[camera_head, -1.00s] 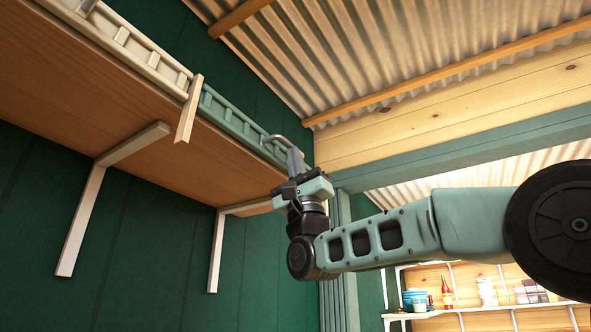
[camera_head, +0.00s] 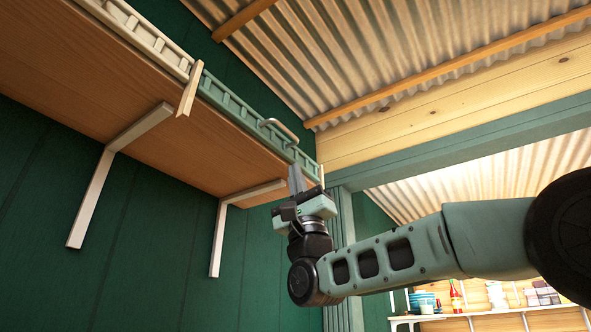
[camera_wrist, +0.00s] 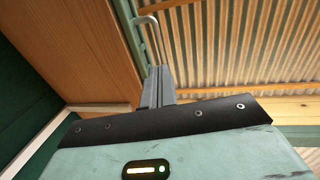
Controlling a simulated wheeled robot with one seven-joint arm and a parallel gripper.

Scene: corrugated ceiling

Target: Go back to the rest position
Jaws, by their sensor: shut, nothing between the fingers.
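My gripper (camera_head: 296,180) points upward at the right end of a high wooden shelf in the head view. Its fingers are shut with nothing held between them. In the wrist view the fingers (camera_wrist: 158,85) stand together at the middle. A green crate (camera_head: 240,112) sits on the shelf, with a curved grey handle (camera_head: 280,128) on its side. The handle also shows in the wrist view (camera_wrist: 150,20), beyond the fingertips. In the head view the fingertips are below the handle and apart from it.
The wooden shelf (camera_head: 130,95) rests on white brackets (camera_head: 90,205) against a green wall. A cream crate (camera_head: 140,32) stands left of a wooden divider (camera_head: 189,90). A corrugated ceiling (camera_head: 350,60) is above. A far shelf (camera_head: 470,318) holds bottles and containers.

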